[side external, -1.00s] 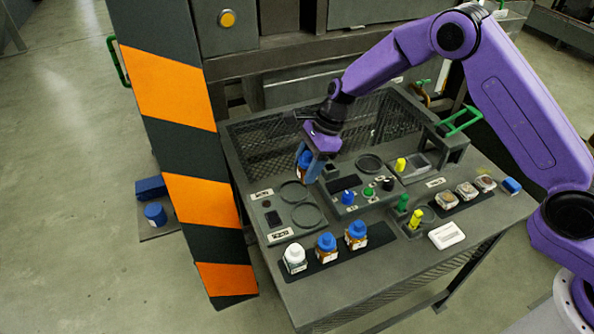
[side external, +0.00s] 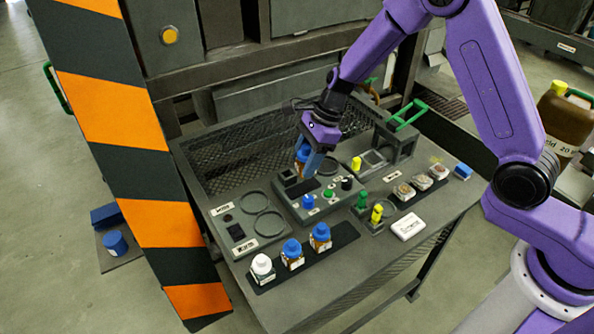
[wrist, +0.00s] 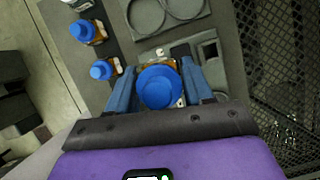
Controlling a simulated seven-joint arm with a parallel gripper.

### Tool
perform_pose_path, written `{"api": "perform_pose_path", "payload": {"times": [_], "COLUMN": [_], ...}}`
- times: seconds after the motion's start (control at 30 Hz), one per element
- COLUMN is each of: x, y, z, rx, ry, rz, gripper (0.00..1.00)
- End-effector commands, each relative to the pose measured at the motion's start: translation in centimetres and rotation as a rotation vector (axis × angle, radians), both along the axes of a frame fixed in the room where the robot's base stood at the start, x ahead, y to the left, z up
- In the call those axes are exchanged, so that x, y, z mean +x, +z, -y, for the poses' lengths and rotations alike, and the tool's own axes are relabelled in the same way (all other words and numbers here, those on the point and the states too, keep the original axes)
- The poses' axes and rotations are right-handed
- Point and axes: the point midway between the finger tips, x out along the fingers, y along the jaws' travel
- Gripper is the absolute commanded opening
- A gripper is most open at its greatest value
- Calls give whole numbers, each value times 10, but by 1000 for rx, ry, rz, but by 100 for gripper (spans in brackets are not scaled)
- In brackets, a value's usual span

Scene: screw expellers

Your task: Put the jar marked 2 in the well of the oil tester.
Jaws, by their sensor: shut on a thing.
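My gripper (side external: 308,165) is shut on a blue-capped amber jar (wrist: 160,84). It holds the jar above the back of the middle console. The jar also shows in the side external view (side external: 300,155), partly hidden by the fingers. The number on its label cannot be read. The middle console (side external: 318,213), which seems to be the oil tester, has a dark display, a blue knob, a green button and a black knob. A raised block with a dark recess (side external: 289,176) stands at its back left, close to the held jar. Whether this recess is the well is unclear.
A dark strip (side external: 341,236) at the front holds a white-capped jar (side external: 262,268) and two blue-capped jars (side external: 292,252). A panel with two rings (side external: 240,225) lies left of the console. A green-handled stand (side external: 397,142) and mesh guard (side external: 225,160) are behind.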

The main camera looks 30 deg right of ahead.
Motion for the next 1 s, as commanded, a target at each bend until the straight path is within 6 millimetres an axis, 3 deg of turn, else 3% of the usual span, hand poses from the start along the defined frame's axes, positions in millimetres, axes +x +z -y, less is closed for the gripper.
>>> {"api": "perform_pose_path", "payload": {"times": [0.03, 0.2, 0.4, 0.57, 1.0], "x": [14, 49, 71, 77, 77], "y": [-4, -16, -25, -28, -61], "z": [19, 69, 112, 125, 125], "rx": [0, 0, 1, 1, 2], "ry": [-56, -206, -322, -359, -361], "rz": [0, -1, 0, 0, 0], "gripper": [13, 13, 13, 13, 13]}}
